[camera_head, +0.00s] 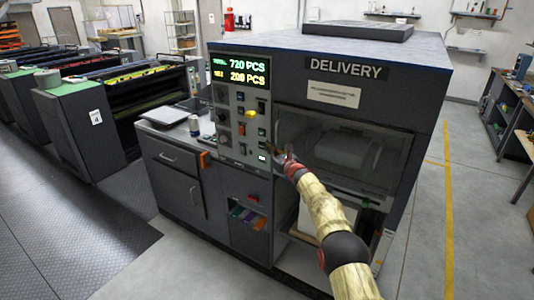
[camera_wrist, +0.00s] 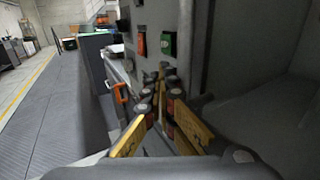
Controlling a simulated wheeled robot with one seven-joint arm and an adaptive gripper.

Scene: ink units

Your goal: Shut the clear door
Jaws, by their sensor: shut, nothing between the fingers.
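The clear door (camera_head: 375,155) is a see-through panel in a dark frame on the front of the delivery machine (camera_head: 425,95), under the DELIVERY sign. A pale shape shows behind it. Below its lower edge is an opening with a pale stack (camera_head: 335,217) inside; I cannot tell exactly how far the door stands from its frame. My gripper (camera_head: 288,153) is at the door's left side, close to the control panel. In the wrist view my gripper (camera_wrist: 163,75) is shut and empty, its fingers meeting near the panel. Contact with the door cannot be told.
The control panel (camera_head: 238,125) with coloured buttons and a lit display (camera_head: 240,71) is just left of my gripper. Red and green switches (camera_wrist: 169,43) are close ahead in the wrist view. The floor (camera_head: 425,235) at right is clear.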

